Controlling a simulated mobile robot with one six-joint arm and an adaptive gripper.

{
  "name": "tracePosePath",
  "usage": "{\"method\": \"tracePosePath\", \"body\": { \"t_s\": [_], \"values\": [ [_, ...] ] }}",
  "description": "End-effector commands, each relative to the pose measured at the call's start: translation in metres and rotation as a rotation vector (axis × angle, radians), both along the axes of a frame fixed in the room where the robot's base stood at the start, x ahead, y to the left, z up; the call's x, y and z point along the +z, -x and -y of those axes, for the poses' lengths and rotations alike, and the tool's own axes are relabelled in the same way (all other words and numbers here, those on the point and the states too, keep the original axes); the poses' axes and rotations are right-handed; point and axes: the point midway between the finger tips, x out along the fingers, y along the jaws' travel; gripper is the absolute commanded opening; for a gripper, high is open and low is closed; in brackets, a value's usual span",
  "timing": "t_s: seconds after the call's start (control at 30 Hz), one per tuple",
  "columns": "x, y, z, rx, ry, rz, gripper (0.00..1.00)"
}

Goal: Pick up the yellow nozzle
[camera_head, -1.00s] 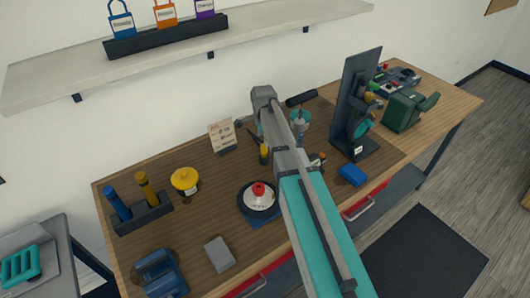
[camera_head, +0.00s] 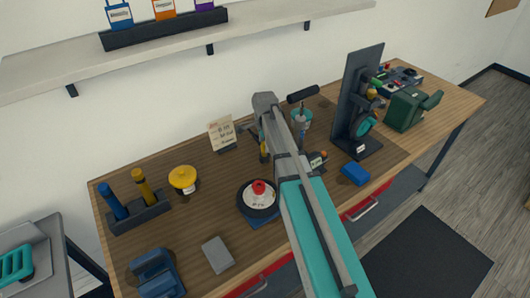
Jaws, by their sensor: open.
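Several yellow things show, and I cannot tell for sure which is the nozzle. A small upright yellow piece (camera_head: 264,152) is beside my arm at the table's middle, partly hidden. A tall yellow cylinder (camera_head: 141,183) stands in a dark holder (camera_head: 150,213) at the left, beside a blue cylinder (camera_head: 113,202). A round yellow-topped thing (camera_head: 183,178) stands right of the holder. My gripper (camera_head: 257,137) is beyond the end of my arm, dark, small and partly hidden, close to the small yellow piece. It is open, and nothing shows held in it.
A black disc with a red-and-white centre (camera_head: 258,196) lies left of my arm. A grey block (camera_head: 218,254) and a blue device (camera_head: 157,273) are near the front edge. A card (camera_head: 222,132) stands behind. A black upright stand (camera_head: 357,105) and blue block (camera_head: 355,173) are at right.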

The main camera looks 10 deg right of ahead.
Motion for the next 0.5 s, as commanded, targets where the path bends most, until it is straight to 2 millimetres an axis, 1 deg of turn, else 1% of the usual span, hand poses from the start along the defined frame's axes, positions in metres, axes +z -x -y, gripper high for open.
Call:
{"method": "tracePosePath", "body": {
  "t_s": [0.03, 0.2, 0.5],
  "values": [
    [-0.0077, -0.0002, 0.0001, 0.000, 0.000, 0.000, 0.79],
    [-0.0152, -0.0002, 0.0003, -0.001, 0.000, 0.000, 0.79],
    [-0.0159, -0.0002, 0.0007, -0.001, 0.000, 0.000, 0.79]
  ]
}}
